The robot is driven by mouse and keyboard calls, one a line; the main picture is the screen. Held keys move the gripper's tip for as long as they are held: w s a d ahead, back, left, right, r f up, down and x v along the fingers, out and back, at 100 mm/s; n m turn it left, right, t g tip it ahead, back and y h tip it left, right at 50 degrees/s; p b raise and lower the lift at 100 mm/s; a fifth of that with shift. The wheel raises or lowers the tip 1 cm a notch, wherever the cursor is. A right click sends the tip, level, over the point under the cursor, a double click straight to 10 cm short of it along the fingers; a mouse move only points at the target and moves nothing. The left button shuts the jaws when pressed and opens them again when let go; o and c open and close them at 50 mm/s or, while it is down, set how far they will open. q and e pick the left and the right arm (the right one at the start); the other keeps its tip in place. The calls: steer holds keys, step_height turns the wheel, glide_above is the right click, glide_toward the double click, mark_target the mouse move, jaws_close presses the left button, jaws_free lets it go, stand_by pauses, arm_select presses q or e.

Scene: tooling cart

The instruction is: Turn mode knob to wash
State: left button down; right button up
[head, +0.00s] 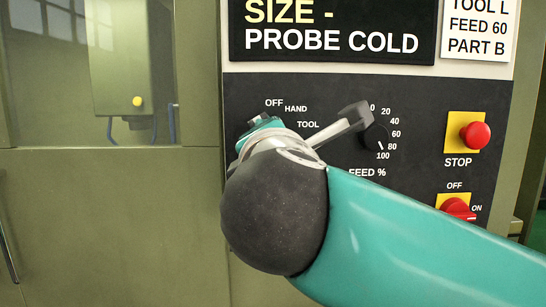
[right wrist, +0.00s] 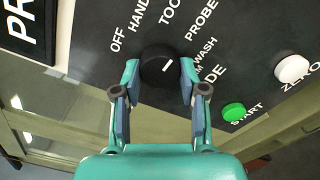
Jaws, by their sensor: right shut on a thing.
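The mode knob (right wrist: 158,66) is a round black knob with a short white mark, on the dark control panel in the right wrist view. Its mark slants toward the upper right of that view, on the side of the PROBE and WASH labels; I cannot tell exactly which label it points at. My right gripper (right wrist: 160,80) is shut on the knob, with one finger at each side. In the head view my right wrist and arm hide the knob and the lower labels; only OFF, HAND and TOOL show. My left gripper is in neither view.
The feed knob (head: 376,138) is close to the right of my wrist. Further right are the red stop button (head: 475,135) and the red on/off switch (head: 457,208). A green start button (right wrist: 233,111) and a white zero button (right wrist: 291,69) show in the right wrist view.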

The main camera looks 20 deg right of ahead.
steer(key=m+b, duration=0.2)
steer(key=m, duration=0.2)
steer(key=m+b, duration=0.3)
steer(key=m, duration=0.2)
steer(key=shift+f+m, duration=0.2)
steer(key=shift+m, duration=0.1)
stand_by(0.4)
steer(key=o, duration=1.1)
steer(key=shift+o, duration=0.2)
steer(key=shift+r, duration=0.15)
steer(key=shift+s, duration=0.1)
